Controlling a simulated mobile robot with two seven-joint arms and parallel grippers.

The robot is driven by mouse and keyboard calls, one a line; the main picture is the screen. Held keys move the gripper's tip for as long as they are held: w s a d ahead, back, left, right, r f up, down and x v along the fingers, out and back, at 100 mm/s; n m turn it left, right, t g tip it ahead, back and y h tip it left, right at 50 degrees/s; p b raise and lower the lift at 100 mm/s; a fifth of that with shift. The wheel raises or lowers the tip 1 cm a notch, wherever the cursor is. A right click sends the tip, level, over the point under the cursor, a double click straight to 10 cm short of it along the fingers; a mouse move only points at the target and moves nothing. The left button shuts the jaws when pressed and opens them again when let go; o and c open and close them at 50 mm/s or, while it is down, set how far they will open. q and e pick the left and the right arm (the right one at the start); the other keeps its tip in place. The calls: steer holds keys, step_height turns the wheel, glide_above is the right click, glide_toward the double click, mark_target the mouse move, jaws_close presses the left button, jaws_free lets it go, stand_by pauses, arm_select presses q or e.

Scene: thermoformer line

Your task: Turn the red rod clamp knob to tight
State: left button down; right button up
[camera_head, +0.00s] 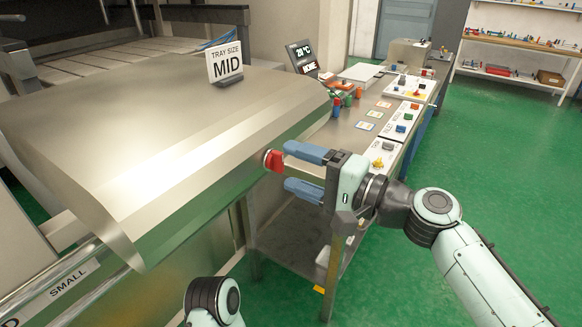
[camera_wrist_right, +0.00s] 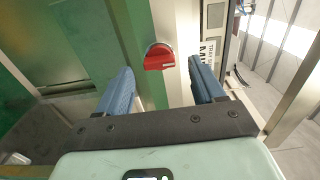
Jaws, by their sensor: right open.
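The red knob (camera_head: 273,160) sits at the right end of the large metal hood. My right gripper (camera_head: 286,170) is open, with its blue fingers pointing left toward the knob. In the head view the upper fingertip appears right beside the knob, and the lower finger is below it. In the right wrist view the red knob (camera_wrist_right: 159,58) lies ahead of and between the open fingers (camera_wrist_right: 160,85), with a visible gap on each side. Whether a finger touches it I cannot tell. My left gripper is out of view; only part of my left arm shows at the bottom.
The metal hood (camera_head: 150,130) fills the left, with a "TRAY SIZE MID" sign (camera_head: 226,64) on top. A bench (camera_head: 345,135) with coloured parts and cards stands behind my right gripper. A rail label reads "SMALL" (camera_head: 69,283). Green floor (camera_head: 500,160) is clear at right.

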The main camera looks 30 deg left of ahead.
steer(key=s+d+b, duration=0.1)
steer(key=d+b, duration=0.1)
steer(key=d, duration=0.9)
steer(key=shift+d, duration=0.2)
steer(key=shift+f, duration=0.1)
